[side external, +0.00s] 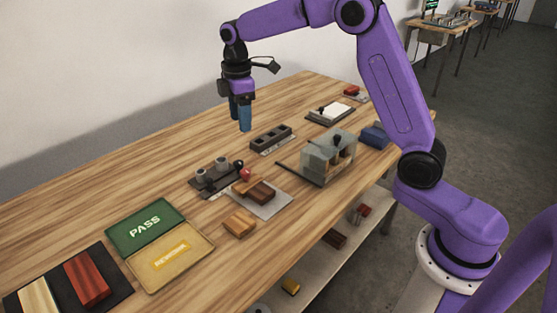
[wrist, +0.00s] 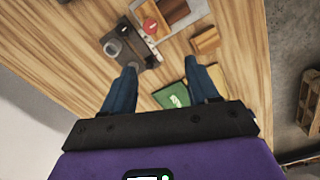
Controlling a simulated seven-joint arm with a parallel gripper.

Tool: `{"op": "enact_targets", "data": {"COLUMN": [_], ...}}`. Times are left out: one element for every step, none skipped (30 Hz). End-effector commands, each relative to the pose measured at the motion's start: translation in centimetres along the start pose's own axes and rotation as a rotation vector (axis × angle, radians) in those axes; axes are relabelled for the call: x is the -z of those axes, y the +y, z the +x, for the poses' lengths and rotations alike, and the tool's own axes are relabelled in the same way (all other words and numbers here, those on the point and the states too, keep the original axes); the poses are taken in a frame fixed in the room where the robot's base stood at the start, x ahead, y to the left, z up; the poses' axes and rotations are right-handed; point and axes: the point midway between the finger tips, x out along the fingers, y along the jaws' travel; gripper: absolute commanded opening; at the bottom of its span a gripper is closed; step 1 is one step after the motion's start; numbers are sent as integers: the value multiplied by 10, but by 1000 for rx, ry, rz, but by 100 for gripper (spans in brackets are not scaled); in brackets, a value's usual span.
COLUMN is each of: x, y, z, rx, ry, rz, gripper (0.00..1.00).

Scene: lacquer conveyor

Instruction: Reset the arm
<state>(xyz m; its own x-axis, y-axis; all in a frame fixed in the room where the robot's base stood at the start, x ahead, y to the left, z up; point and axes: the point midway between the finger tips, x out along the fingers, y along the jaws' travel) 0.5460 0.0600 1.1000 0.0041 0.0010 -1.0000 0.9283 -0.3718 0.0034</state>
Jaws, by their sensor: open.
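My gripper (side external: 242,118) hangs above the wooden table (side external: 130,195), pointing down, with its blue fingers apart and nothing between them. In the wrist view my gripper (wrist: 163,88) is also open and empty, with bare wood showing between the fingers. In the side view it is up in the air behind a dark slotted block (side external: 271,138) and a dark fixture with grey cylinders (side external: 215,175). The fixture also shows in the wrist view (wrist: 128,47), beyond the fingers.
A green PASS tray (side external: 146,226) and a yellow REWORK tray (side external: 172,262) lie at the front left. Wooden blocks (side external: 240,223) sit near a grey plate (side external: 272,208). A clear box (side external: 328,158) stands mid-table. A black mat (side external: 119,287) holds two wood samples. The table's rear left is clear.

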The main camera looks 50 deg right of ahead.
Motion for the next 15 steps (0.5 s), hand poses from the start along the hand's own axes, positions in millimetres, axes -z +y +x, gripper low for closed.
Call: {"op": "enact_targets", "data": {"x": [3,5,7,8,9,9,9,9,8,6,5,3,0,-2,-6], "y": [-13,-22,-34,-44,-53,-66,-76,-85,-98,-108,-118,-130,-140,-150,-162], "z": [-3,-4,-5,-6,-7,-8,-9,-10,-10,-10,-11,-11,-11,-10,-10], "rx": [-1,-1,-1,-3,-3,-3,-4,-4,-4,-4,-5,-5,-5,-5,-5], "ry": [1,1,2,3,4,4,5,6,6,7,8,9,9,10,11], "rz": [-3,-1,1,3,6,9,13,14,18,20,23,26,29,32,35], "gripper": [59,59,59,59,59,59,59,59,59,59,59,59,59,59,59]}}
